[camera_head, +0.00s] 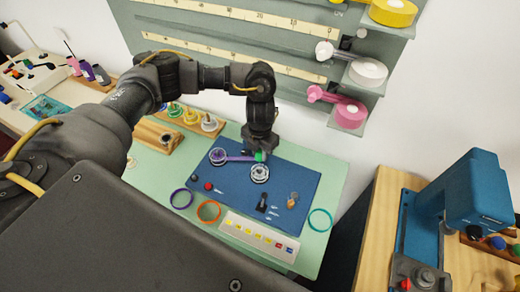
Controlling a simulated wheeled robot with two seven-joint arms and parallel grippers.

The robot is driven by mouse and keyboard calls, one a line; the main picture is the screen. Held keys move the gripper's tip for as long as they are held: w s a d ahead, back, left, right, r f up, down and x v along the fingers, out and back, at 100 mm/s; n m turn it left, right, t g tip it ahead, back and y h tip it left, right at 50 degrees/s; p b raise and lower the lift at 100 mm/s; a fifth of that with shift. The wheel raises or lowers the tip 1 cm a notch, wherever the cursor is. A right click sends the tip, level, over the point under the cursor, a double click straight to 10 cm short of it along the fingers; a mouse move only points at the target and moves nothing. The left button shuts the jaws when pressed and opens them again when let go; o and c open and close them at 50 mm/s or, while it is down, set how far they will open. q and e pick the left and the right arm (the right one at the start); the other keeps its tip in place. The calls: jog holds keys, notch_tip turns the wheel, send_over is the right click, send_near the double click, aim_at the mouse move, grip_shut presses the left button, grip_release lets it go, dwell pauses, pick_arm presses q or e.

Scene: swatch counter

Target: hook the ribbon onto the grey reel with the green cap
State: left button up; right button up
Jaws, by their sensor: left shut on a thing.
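The purple ribbon (238,157) runs from a round reel with a purple top (217,157) on the blue mat (225,207) to my left gripper (259,154). My left gripper points down over the mat's far part and is shut at the ribbon's right end. A small green part (260,157) shows at the fingertips; I cannot tell whether it is a reel's cap. A grey reel (260,174) stands just in front of the gripper, and no green shows clearly on its top. My right gripper is not in view.
Purple (181,198), orange (208,211) and teal (320,220) rings lie around the mat. A labelled strip (258,237) lies in front. Small dark and orange items stand on the mat's right. A blue machine (440,215) stands at right.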

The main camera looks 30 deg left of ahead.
aim_at(260, 169)
pick_arm(q)
jog(key=shift+f, duration=0.2)
notch_tip(260, 169, down, 6)
jog(key=b, duration=0.5)
jog(key=shift+r, duration=0.25)
jog(key=shift+f+b, duration=0.15)
jog(key=shift+b, duration=0.25)
jog(key=shift+f+b, duration=0.75)
jog(key=shift+f, duration=0.2)
jog(key=shift+f, duration=0.15)
jog(key=o, duration=1.1)
jog(key=shift+r, duration=0.2)
